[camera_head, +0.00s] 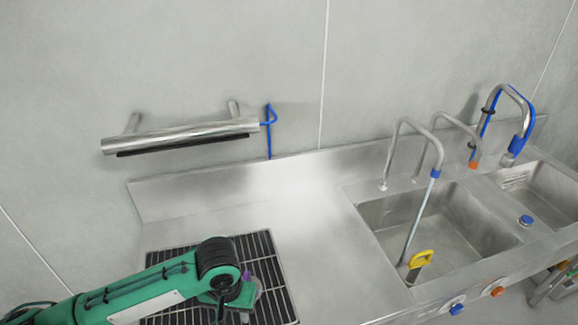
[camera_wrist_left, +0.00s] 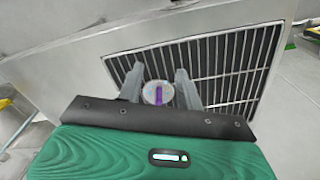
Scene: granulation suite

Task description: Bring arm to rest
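My left arm (camera_head: 140,293) comes in from the lower left in the head view and reaches over the dark grate in the counter. My left gripper (camera_head: 240,305) hangs low over the grate, mostly hidden by its own wrist. In the left wrist view its two grey fingers (camera_wrist_left: 160,75) are apart. A small round, pale item with a purple mark (camera_wrist_left: 158,93) shows between them, with narrow gaps at its sides. A bit of purple (camera_head: 246,275) shows beside the gripper in the head view. I cannot tell whether the item rests on the grate. My right gripper is not in view.
The grate (camera_head: 272,268) is set in a steel counter (camera_head: 315,240). A metal wall rail (camera_head: 180,136) with a blue hook (camera_head: 269,130) is above. Sinks (camera_head: 450,240) with tall faucets (camera_head: 400,150) stand right. Bare counter lies between grate and sink.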

